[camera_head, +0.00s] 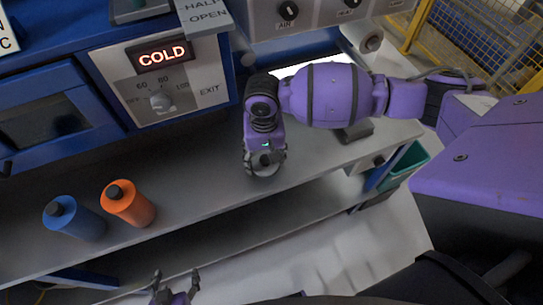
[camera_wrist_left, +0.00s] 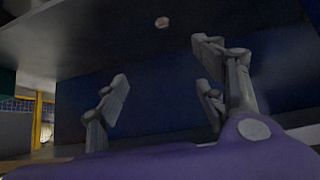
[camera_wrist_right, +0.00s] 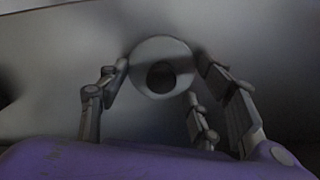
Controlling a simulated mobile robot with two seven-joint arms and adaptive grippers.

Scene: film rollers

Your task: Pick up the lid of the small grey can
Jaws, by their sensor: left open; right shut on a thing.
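My right gripper (camera_head: 264,160) points down over the counter, with its fingers around a small grey can (camera_head: 266,171), mostly hidden under it in the head view. In the right wrist view the round light-grey lid (camera_wrist_right: 142,78), with a dark round middle, sits between the fingertips (camera_wrist_right: 162,72). The fingers close on its rim. I cannot tell whether the lid is apart from the can, whose body is hidden below. My left gripper (camera_head: 175,277) is open and empty, low in front of the counter; its spread fingers (camera_wrist_left: 165,75) show in the left wrist view.
A blue bottle (camera_head: 75,220) and an orange bottle (camera_head: 128,205), both with dark caps, stand at the left of the grey counter (camera_head: 200,185). A control panel reading COLD (camera_head: 163,80) rises behind. A green bin (camera_head: 405,166) is at the right. The counter between bottles and gripper is clear.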

